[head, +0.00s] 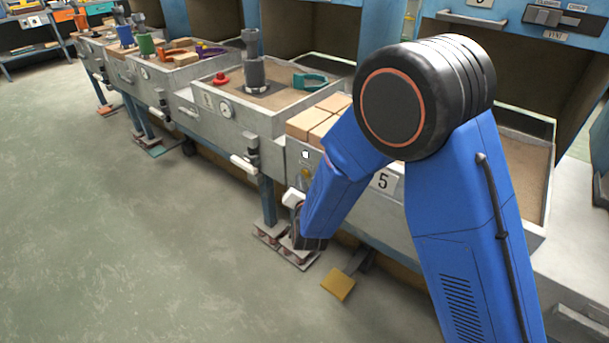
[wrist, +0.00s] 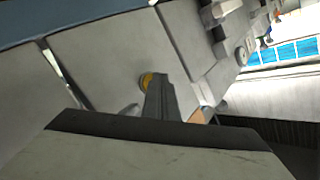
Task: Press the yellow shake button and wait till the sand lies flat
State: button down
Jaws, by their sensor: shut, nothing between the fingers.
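The yellow shake button (head: 306,174) is small and round, on the grey front wall of station 5, left of the number plate. In the wrist view the yellow button (wrist: 145,79) shows just beside the fingertips, partly covered by them. My gripper (wrist: 155,76) is shut and empty, its tip at the button; I cannot tell whether it touches or presses it. The sand (head: 525,175) of station 5 shows as a brown strip right of my arm; the arm covers much of the box, and I cannot tell whether the sand is flat.
Tan blocks (head: 318,122) lie at the left end of station 5. A small white square (head: 305,155) sits above the button. A yellow pedal (head: 338,284) lies on the floor below. More sand stations stand in a row to the left. The floor at left is clear.

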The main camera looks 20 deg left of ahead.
jog(key=shift+s+a, duration=0.2)
jog(key=shift+s, duration=0.35)
jog(key=shift+s+a, duration=0.1)
jog(key=s, duration=0.1)
jog(key=s+a, duration=0.1)
jog(key=s, duration=0.2)
jog(key=shift+s+a, duration=0.2)
jog(key=shift+a, duration=0.2)
dwell(0.6)
